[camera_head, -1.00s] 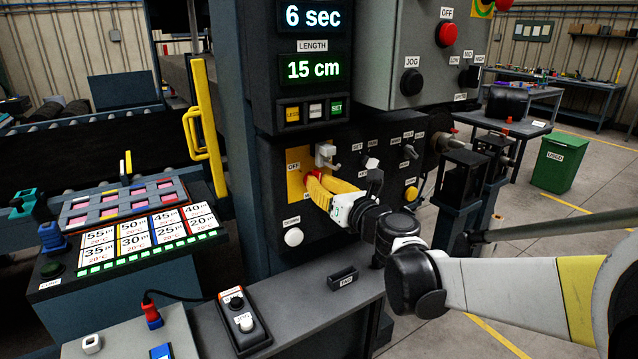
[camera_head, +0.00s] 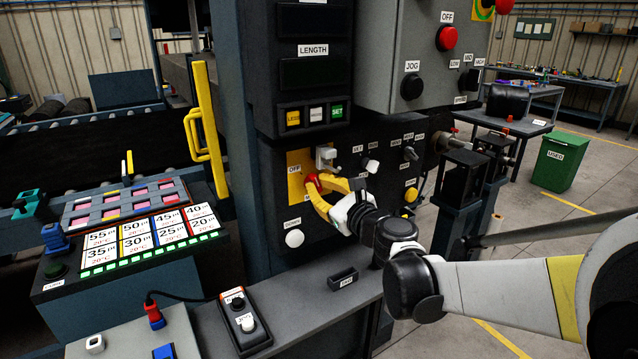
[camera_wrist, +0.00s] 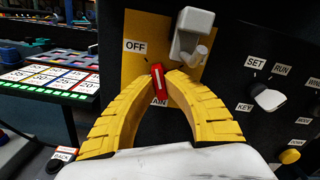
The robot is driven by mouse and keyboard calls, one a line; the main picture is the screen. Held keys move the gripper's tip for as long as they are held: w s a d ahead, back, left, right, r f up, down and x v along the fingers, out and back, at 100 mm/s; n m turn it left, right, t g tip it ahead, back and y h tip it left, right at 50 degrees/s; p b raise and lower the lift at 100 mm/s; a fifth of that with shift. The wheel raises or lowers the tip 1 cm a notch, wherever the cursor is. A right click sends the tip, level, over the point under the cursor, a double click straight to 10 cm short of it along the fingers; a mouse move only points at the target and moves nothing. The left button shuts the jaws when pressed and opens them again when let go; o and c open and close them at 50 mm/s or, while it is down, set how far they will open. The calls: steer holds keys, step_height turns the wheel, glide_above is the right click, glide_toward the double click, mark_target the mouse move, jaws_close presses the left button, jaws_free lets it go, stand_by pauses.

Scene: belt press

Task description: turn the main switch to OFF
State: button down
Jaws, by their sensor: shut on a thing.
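The main switch is a red handle (camera_wrist: 160,86) with a white line, on a yellow plate (camera_wrist: 150,60) on the dark panel. In the wrist view the handle stands nearly upright, its top leaning slightly left toward the OFF label (camera_wrist: 135,47). My gripper (camera_wrist: 161,79) has its two yellow fingers closed on the handle, one on each side. In the head view the red switch (camera_head: 311,186) shows just below the OFF label, partly hidden by my gripper (camera_head: 317,182). A label below the switch is mostly covered by my fingers.
A grey hasp-like block (camera_wrist: 192,32) sits just above the switch, close to my right finger. A SET/RUN key selector (camera_wrist: 268,98) is to the right. A white button (camera_head: 294,238) is below. The display panel (camera_head: 313,72) above is dark.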

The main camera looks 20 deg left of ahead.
steer(key=shift+n+p, duration=0.3)
steer(key=shift+n, duration=2)
steer(key=c, duration=1.4)
jaws_free()
steer(key=shift+a, duration=0.1)
steer(key=shift+c, duration=0.2)
